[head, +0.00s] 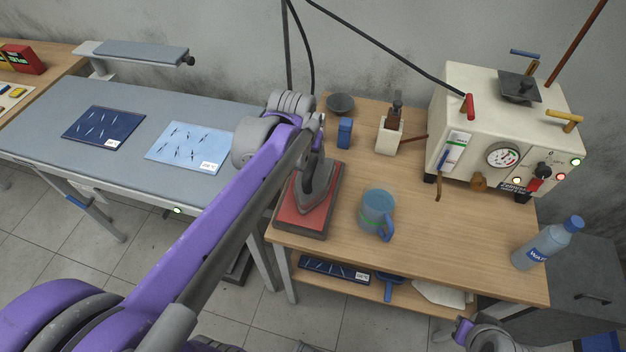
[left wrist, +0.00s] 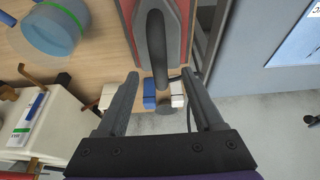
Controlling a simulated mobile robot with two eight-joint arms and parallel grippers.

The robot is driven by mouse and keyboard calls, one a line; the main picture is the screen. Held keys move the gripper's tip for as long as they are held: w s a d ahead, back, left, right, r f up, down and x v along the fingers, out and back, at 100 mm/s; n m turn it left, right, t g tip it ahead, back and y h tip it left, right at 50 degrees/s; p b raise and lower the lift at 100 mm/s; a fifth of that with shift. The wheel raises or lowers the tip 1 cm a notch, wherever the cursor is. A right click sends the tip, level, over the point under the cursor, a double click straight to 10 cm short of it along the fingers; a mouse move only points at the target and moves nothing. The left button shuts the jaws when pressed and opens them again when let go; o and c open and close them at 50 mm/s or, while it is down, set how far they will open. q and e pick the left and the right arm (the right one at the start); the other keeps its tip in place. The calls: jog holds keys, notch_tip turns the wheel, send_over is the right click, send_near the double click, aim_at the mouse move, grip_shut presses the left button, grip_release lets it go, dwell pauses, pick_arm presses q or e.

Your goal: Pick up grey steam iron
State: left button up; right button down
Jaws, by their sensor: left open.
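The grey steam iron (head: 318,196) rests on a red pad (head: 292,222) at the left end of the wooden table. My left gripper (head: 318,138) is over the iron's back end, and my purple arm hides part of the pad. In the left wrist view the open fingers (left wrist: 160,74) point toward the iron's dark handle (left wrist: 156,38). The handle's near end lies between the fingertips in that picture; I see no contact. Part of my right arm (head: 485,335) shows at the bottom right; its jaw state is unclear.
A blue mug (head: 377,214) stands right of the pad. Behind are a small blue box (head: 344,133), a white holder (head: 389,136) and a dark dish (head: 341,103). A cream steam unit (head: 505,130) and water bottle (head: 548,244) are at right. A grey ironing table (head: 60,150) adjoins at left.

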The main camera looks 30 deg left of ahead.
aim_at(312, 160)
pick_arm(q)
jog(key=shift+x, duration=1.15)
jog(key=shift+w+a+f, duration=0.1)
jog(key=shift+w+f, duration=0.25)
jog(key=shift+f, duration=0.15)
jog(key=x, duration=0.4)
jog(key=shift+w, duration=0.3)
grip_shut()
